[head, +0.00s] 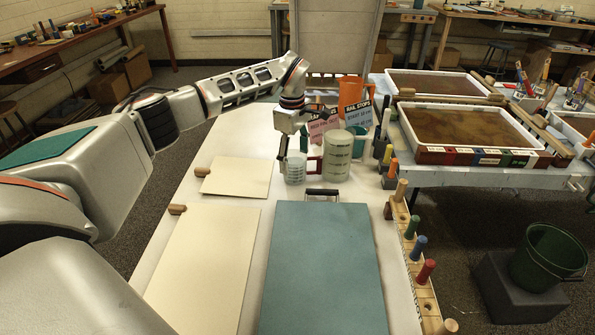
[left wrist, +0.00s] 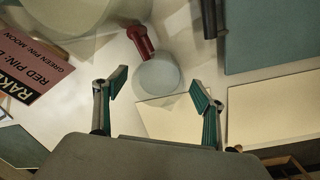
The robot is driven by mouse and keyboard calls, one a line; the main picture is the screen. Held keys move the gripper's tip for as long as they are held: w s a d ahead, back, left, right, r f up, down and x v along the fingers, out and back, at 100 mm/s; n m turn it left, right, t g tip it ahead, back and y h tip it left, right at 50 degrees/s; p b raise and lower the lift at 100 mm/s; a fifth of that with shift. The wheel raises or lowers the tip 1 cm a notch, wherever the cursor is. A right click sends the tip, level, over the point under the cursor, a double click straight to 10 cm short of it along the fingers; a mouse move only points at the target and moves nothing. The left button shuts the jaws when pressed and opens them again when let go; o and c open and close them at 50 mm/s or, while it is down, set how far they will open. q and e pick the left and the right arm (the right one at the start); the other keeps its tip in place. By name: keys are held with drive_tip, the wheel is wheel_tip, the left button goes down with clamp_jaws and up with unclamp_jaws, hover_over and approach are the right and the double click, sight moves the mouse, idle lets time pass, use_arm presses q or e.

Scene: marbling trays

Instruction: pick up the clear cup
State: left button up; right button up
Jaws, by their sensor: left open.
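The clear cup (head: 295,171) stands upright on the white table, just left of the big translucent pitcher (head: 337,158) and its red-brown handle. In the left wrist view the cup (left wrist: 158,76) is a pale round shape seen from above, beyond my fingertips, with the red handle (left wrist: 139,38) close to it. My left gripper (head: 293,147) is over the cup, pointing down. Its fingers (left wrist: 158,86) are spread with nothing between them, one to each side of the cup in that view. I cannot tell whether the fingertips reach below the cup's rim. My right gripper is not in view.
A teal board (head: 322,265) and cream sheets (head: 205,255) lie nearer on the table. A peg rack (head: 412,245) lines the right edge. Marbling trays (head: 470,155) stand farther right.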

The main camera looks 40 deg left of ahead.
use_arm(q)
drive_tip(key=f, duration=0.4)
drive_tip(key=shift+w+d+f+b, duration=0.15)
drive_tip(key=shift+d+f+b, duration=0.05)
drive_tip(key=shift+b, duration=0.15)
drive_tip(key=shift+r, duration=0.1)
drive_tip(key=c, duration=1.5)
drive_tip(key=shift+r, duration=0.1)
